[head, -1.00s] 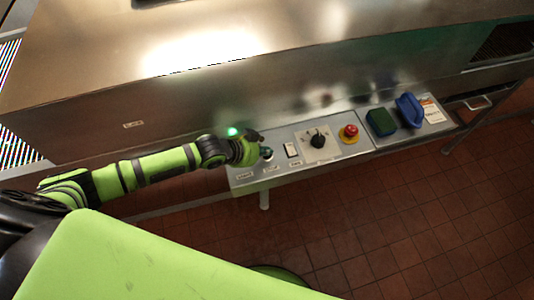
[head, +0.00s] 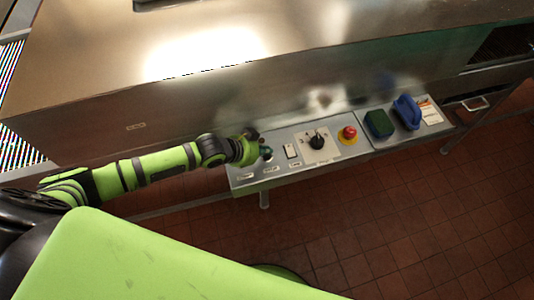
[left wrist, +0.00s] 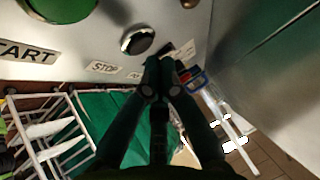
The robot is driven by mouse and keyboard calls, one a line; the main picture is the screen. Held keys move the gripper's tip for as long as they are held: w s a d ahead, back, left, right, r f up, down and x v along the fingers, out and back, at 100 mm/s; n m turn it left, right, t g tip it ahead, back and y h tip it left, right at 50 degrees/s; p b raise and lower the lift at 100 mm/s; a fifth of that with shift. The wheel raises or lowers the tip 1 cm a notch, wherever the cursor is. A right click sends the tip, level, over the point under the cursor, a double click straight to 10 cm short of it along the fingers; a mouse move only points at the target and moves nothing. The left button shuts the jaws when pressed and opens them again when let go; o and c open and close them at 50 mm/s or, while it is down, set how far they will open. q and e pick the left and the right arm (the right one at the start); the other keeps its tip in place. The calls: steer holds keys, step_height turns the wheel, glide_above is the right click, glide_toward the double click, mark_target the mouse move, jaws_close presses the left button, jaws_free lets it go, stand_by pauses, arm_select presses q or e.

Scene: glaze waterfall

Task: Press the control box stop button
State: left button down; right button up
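The control box panel (head: 285,168) is a grey metal strip along the front of the steel machine. In the left wrist view a round black button (left wrist: 138,40) with a pale rim sits above a STOP label (left wrist: 103,67). A large green button (left wrist: 62,8) is at the top left, by a label ending in "ART". My left gripper (head: 266,152) is at the panel's left end, and in the wrist view its fingers (left wrist: 161,62) are together, empty, just right of the black button. I cannot tell whether they touch the panel. My right gripper is out of view.
Further right on the panel are a white switch (head: 291,151), a black knob (head: 317,142), a red mushroom button (head: 349,132) on yellow, a green block (head: 379,123) and a blue scoop-like object (head: 407,112). Open tiled floor (head: 390,220) lies in front.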

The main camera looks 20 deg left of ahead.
mark_target(265, 157)
arm_select(q)
step_height(265, 157, up, 5)
steer(key=p, duration=0.5)
steer(key=shift+r, duration=0.1)
stand_by(0.3)
steer(key=shift+d, duration=0.1)
stand_by(0.3)
